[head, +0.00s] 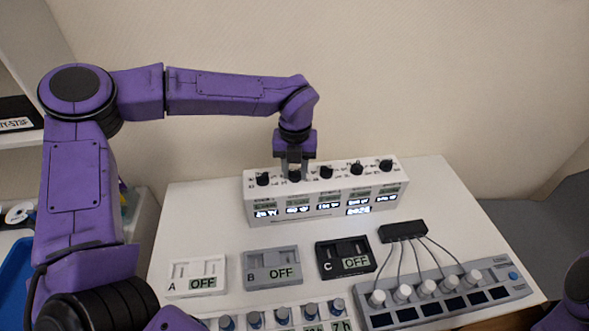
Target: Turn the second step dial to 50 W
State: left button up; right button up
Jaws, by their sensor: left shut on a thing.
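A white step-dial box (330,205) stands at the back of the table, with a row of black dials on its top and lit displays on its front. My left gripper (294,172) points down over the box and is shut on the second dial from the left (294,177), which is partly hidden by the fingers. The first dial (262,179) is to its left and the third dial (326,172) to its right. The display text is too small to read surely. My right gripper is out of view; only a purple part of that arm shows at the lower right edge.
Modules A (196,276), B (272,268) and C (345,257), each reading OFF, lie in front of the box. A black hub (402,231) has cables to a grey knob panel (505,272). Another knob panel (268,319) is at the front edge. The table (435,190) is clear right of the box.

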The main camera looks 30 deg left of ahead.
aim_at(294, 171)
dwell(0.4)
pick_arm(q)
jog(key=o, duration=1)
jog(key=shift+o, duration=0.2)
notch_tip(294, 171, up, 11)
jog(key=b, duration=0.1)
jog(key=shift+f, duration=0.2)
